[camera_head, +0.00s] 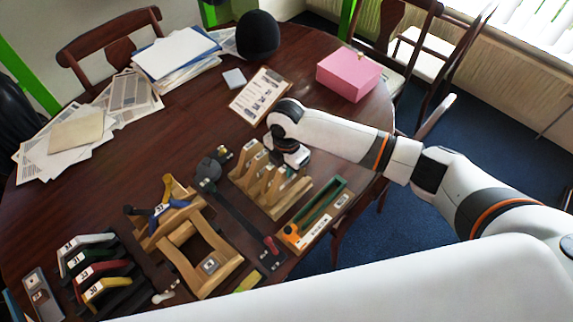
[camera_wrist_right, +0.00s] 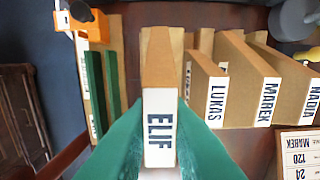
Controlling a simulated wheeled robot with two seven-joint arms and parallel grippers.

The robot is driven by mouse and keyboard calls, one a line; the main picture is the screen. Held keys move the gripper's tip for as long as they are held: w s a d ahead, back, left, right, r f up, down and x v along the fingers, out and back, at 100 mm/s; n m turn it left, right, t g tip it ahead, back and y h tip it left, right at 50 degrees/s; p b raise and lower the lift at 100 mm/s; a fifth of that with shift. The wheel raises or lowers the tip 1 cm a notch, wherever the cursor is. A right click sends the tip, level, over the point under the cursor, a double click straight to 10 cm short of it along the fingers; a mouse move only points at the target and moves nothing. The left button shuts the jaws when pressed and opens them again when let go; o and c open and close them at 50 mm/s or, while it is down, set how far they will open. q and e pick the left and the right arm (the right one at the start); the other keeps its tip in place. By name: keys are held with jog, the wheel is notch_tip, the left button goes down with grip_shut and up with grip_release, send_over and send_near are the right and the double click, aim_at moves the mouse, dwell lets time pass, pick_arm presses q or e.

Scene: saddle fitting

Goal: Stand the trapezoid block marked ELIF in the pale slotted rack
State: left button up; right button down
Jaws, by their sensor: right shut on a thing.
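My right gripper (camera_head: 292,158) is over the right end of the pale slotted rack (camera_head: 292,204) in the head view. In the right wrist view my green fingers (camera_wrist_right: 161,118) are shut on the ELIF block (camera_wrist_right: 159,140), a wooden trapezoid with a white label. Blocks marked LUKAS (camera_wrist_right: 207,88), MAREK (camera_wrist_right: 248,82) and NADIA (camera_wrist_right: 290,80) stand in a row to its right. The ELIF block is roughly in line with that row. I cannot tell whether its lower edge is in a slot. My left gripper is not in view.
A green and orange tray (camera_head: 338,191) lies close to the rack's right side. A wooden stand (camera_head: 222,270), a clipboard (camera_head: 262,92) and a pink box (camera_head: 349,72) are also on the table.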

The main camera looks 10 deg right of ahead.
jog(key=shift+f+b, duration=0.65)
jog(key=shift+f, duration=1.3)
dwell(1.5)
dwell(0.9)
jog(key=c, duration=0.9)
grip_release()
jog(key=shift+p, duration=0.3)
jog(key=shift+r+p, duration=2.45)
jog(key=shift+r, duration=0.1)
